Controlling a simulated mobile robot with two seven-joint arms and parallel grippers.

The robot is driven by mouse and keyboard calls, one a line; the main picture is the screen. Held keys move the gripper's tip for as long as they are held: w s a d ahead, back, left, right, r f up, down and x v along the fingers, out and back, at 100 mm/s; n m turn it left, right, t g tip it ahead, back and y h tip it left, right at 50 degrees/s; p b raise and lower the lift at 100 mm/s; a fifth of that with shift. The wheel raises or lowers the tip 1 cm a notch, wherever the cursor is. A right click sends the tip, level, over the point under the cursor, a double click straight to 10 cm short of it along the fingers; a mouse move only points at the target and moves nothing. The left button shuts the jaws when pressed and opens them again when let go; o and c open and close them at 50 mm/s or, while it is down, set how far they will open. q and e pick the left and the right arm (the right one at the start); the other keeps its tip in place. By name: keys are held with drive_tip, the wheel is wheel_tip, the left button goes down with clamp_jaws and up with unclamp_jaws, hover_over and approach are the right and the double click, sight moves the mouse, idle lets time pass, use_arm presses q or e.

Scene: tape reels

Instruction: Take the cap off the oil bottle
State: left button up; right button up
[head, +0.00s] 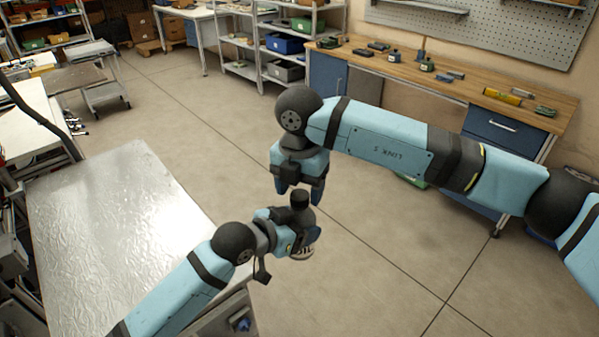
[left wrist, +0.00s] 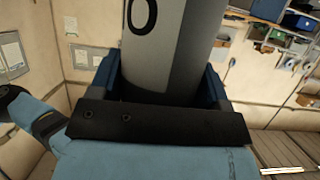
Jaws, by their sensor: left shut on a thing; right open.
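The oil bottle (head: 302,217) is grey with a black cap (head: 299,199) and is held off the floor, beyond the metal table's right edge. My left gripper (head: 298,233) is shut around the bottle's body. In the left wrist view the grey bottle (left wrist: 165,45), with a dark mark on it, stands between the two blue fingers. My right gripper (head: 299,190) points down over the bottle, fingers apart, with the cap between or just below its fingertips. I cannot tell whether they touch it. The bottle's lower part is partly hidden by my left gripper.
A shiny metal table (head: 100,205) stands at the left. A wooden workbench (head: 440,78) with small items runs along the back right under a pegboard (head: 490,30). Shelves with bins (head: 285,43) and a cart (head: 103,95) stand farther back. The floor between is clear.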

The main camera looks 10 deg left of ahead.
drive_tip(key=shift+f, duration=0.5)
drive_tip(key=shift+c, duration=0.3)
drive_tip(key=c, duration=0.9)
drive_tip(key=n, duration=0.6)
drive_tip(key=shift+r, duration=0.1)
drive_tip(key=n, duration=0.6)
drive_tip(key=shift+n, duration=0.3)
drive_tip(key=n, duration=0.6)
drive_tip(key=shift+n, duration=0.3)
drive_tip(key=n, duration=0.7)
drive_tip(key=shift+n, duration=0.4)
